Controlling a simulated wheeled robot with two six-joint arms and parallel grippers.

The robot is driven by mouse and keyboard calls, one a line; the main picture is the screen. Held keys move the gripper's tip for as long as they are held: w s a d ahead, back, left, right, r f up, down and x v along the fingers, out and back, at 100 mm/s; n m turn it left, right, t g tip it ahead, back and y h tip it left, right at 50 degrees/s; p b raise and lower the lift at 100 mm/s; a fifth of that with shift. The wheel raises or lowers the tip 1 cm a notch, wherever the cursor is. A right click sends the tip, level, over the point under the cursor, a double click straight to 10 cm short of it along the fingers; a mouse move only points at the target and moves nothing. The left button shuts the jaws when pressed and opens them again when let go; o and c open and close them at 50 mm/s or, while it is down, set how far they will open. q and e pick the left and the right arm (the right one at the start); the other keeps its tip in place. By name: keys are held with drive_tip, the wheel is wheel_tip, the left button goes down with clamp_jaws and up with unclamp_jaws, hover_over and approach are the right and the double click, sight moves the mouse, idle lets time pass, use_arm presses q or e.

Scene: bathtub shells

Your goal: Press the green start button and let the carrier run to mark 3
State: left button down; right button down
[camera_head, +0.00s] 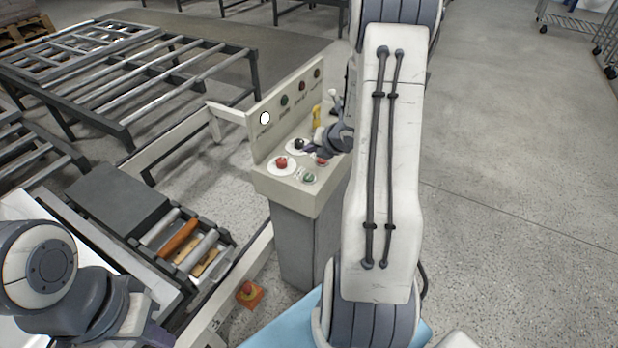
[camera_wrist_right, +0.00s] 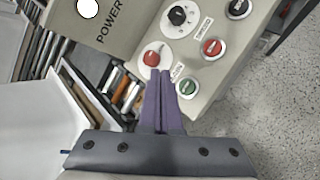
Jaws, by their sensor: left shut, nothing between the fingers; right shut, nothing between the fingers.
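The green start button (camera_head: 309,178) sits at the front right of the console's sloped panel. In the right wrist view the green button (camera_wrist_right: 188,88) is just right of my right gripper (camera_wrist_right: 160,74), whose fingers are together and empty. In the head view my right gripper (camera_head: 320,150) is over the panel, partly hidden by its own arm. I cannot tell whether its tips touch anything. My left gripper (camera_head: 156,334) is shut at the lower left, partly cut off. A dark flat slab (camera_head: 117,203) lies on the conveyor; I cannot tell if it is the carrier. Mark 3 is not discernible.
The white POWER lamp (camera_head: 265,118) is bright. Conveyor rollers (camera_head: 203,245) lie left of the console.

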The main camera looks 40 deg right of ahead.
sight(310, 179)
wheel_tip(310, 179, down, 7)
drive_tip(key=b, duration=0.5)
drive_tip(key=shift+f, duration=0.2)
drive_tip(key=shift+f+b, duration=0.25)
drive_tip(key=shift+b, duration=0.25)
idle(1.1)
drive_tip(key=shift+f+b, duration=0.35)
drive_tip(key=shift+b, duration=0.25)
